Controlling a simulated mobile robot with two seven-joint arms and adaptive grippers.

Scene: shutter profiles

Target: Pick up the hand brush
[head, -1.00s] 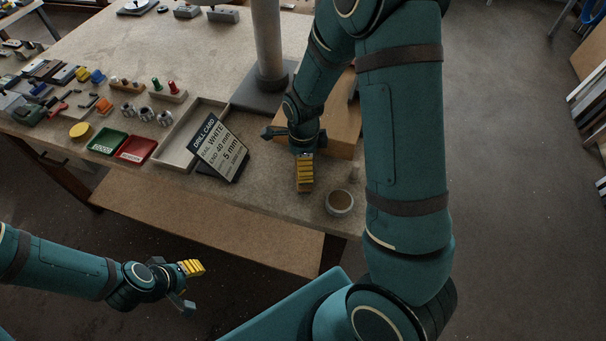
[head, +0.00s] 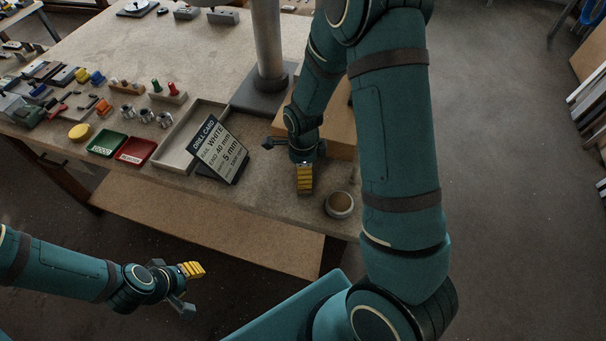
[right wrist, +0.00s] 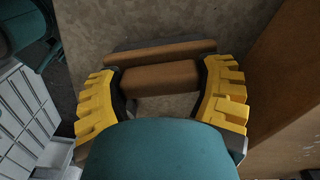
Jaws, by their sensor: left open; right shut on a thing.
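The hand brush shows in the right wrist view as a brown wooden body (right wrist: 160,77) between my right gripper's fingers, with a longer brown strip just beyond it. My right gripper (right wrist: 167,72) has its two yellow-padded fingers against the ends of that body and is shut on it. In the head view my right gripper (head: 304,178) points down at the table near its front edge. The brush is hidden there by the gripper, and I cannot tell whether it touches the table. My left gripper (head: 190,287) is open and empty, in front of the table at lower left.
A round cup (head: 340,204) stands just right of my right gripper. A drill card on a stand (head: 221,150) and a shallow tray (head: 178,157) are to its left. A cardboard-brown box (head: 343,135) and a grey post (head: 268,45) stand behind.

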